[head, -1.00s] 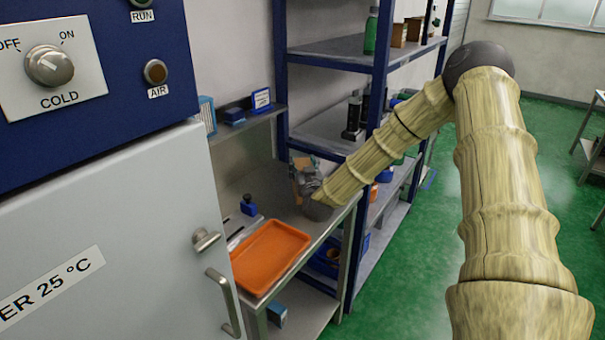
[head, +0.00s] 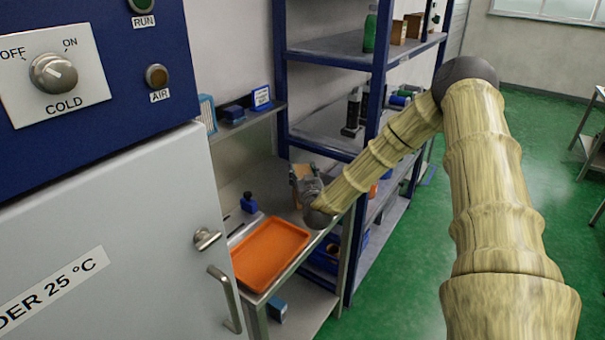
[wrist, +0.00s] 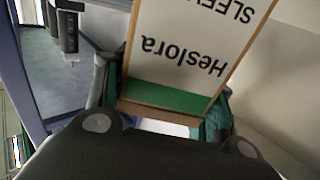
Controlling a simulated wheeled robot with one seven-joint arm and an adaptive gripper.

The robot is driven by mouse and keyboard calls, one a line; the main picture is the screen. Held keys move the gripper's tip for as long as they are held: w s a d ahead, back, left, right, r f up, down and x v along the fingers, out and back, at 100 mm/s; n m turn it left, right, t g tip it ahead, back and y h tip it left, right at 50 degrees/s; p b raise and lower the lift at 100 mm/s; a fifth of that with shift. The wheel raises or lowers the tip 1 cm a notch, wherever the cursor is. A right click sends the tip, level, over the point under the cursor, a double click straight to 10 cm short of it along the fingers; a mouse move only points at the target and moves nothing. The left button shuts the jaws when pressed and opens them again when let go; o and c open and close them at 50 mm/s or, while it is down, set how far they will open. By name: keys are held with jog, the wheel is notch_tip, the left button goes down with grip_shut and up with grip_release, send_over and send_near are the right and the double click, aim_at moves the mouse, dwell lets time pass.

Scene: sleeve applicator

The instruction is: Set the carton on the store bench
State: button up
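The carton (wrist: 185,50) fills the upper middle of the wrist view. It is white with a green band and tan edges, and its "Heslora" print appears upside down. My gripper (wrist: 165,112) has its green-padded fingers against both sides of the carton. In the head view my gripper (head: 308,187) is over the rear right part of a steel bench (head: 268,187), with a brown bit of the carton (head: 300,172) showing behind it. The carton's underside is hidden, so I cannot tell whether it touches the bench.
An orange tray (head: 270,252) lies on the bench's front part, with a small blue-and-black item (head: 249,203) behind it. A blue-framed shelf rack (head: 378,90) stands close on the right. A grey cabinet door (head: 110,240) is at the left.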

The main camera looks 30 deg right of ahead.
jog(key=o, duration=0.3)
jog(key=shift+r, duration=0.15)
jog(key=b+v, duration=0.3)
jog(key=v, duration=0.9)
